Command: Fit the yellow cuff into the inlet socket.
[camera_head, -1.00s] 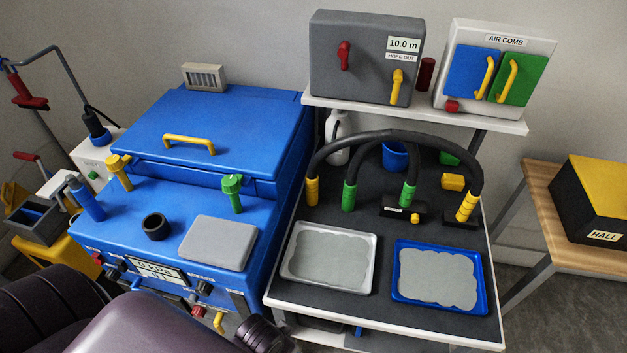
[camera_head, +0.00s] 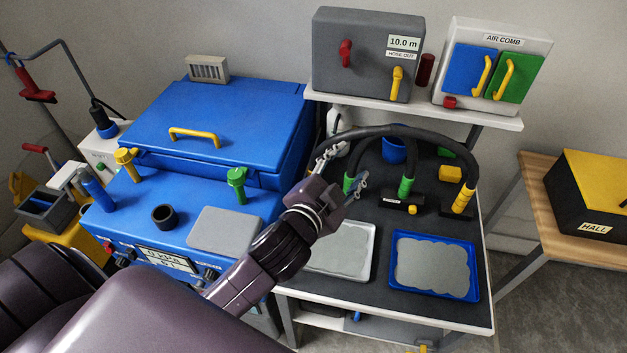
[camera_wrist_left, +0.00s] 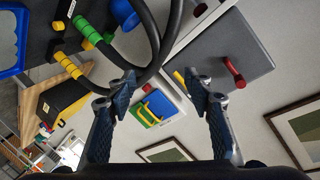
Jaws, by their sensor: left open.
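A black hose (camera_head: 385,131) arches over the dark bench, with a yellow cuff (camera_head: 463,200) at its right end. The yellow cuff at its left end is hidden behind my left gripper (camera_head: 343,170) in the head view. That gripper is open, its fingers spread near the left hose ends. In the left wrist view its fingers (camera_wrist_left: 160,92) are apart, with nothing clearly between them. A yellow cuff (camera_wrist_left: 68,66) and black hose show beyond them. A black ring-shaped socket (camera_head: 163,216) stands on the blue machine; I cannot tell whether it is the inlet. My right gripper is not in view.
Green cuffs (camera_head: 406,187) end a shorter hose beside the gripper. A white tray (camera_head: 369,272) and a blue tray (camera_head: 474,295) lie in front. Yellow-topped (camera_head: 126,164) and green (camera_head: 236,184) fittings stand on the blue machine. A shelf (camera_head: 470,113) overhangs the bench's back.

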